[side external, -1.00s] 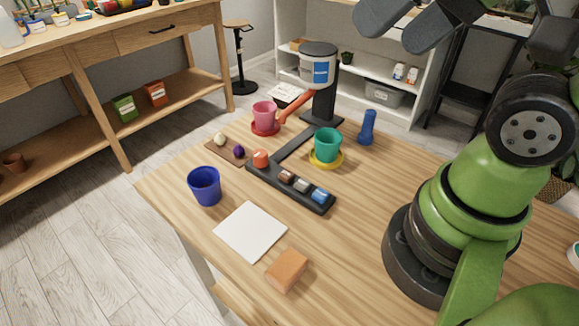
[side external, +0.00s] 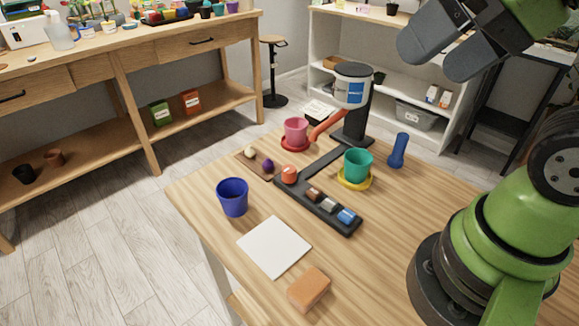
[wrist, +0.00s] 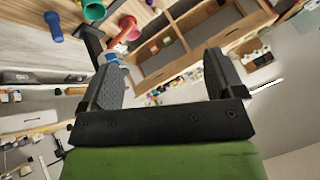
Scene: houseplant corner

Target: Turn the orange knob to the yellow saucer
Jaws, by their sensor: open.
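The orange knob (side external: 289,174) sits at the far left end of a black control bar (side external: 285,188). The yellow saucer (side external: 356,183) lies right of it with a teal pot (side external: 358,165) on it. A red saucer (side external: 294,147) with a pink pot (side external: 296,130) lies at the back. A white and blue tank (side external: 353,88) on a black stand has an orange-red spout (side external: 327,125) slanting toward the red saucer. My gripper (side external: 434,57) is open and empty, high above the table at upper right; its spread fingers show in the wrist view (wrist: 160,55).
On the bar are brown (side external: 314,194), grey (side external: 329,205) and blue (side external: 347,216) controls. A blue pot (side external: 232,197), white sheet (side external: 274,247), orange block (side external: 309,289) and blue bottle-like object (side external: 398,151) stand around. A small board (side external: 250,163) holds white and purple items.

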